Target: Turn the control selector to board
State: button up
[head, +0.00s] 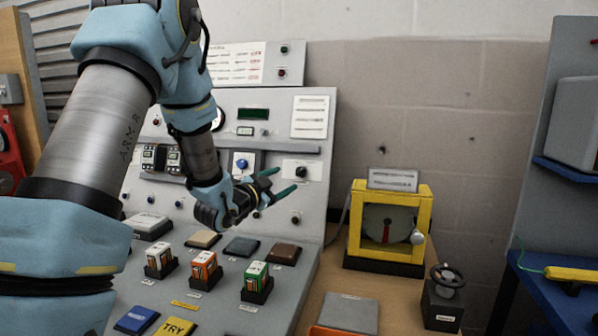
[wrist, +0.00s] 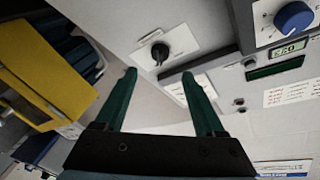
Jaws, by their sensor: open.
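A black rotary knob (head: 301,172) on a white plate sits at the right of the upright control panel. It also shows in the wrist view (wrist: 159,51), just beyond and between my fingertips. A blue round knob (head: 241,163) sits to its left on a white plate, and is at the upper right in the wrist view (wrist: 293,17). The labels are too small to read, so I cannot tell which is the control selector. My gripper (head: 278,183) has its green fingers apart and empty, in front of the panel and touching neither knob.
Several small block modules, including a green one (head: 256,277), stand on the sloped desk below my gripper. A yellow-framed gauge (head: 388,222) stands right of the panel, with a black handwheel box (head: 443,297) nearer. Room in front of the black knob looks clear.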

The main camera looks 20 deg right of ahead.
aim_at(298, 173)
jog(key=p+x, duration=0.2)
jog(key=x, duration=0.6)
jog(key=shift+w, duration=0.1)
grip_shut()
dwell(0.4)
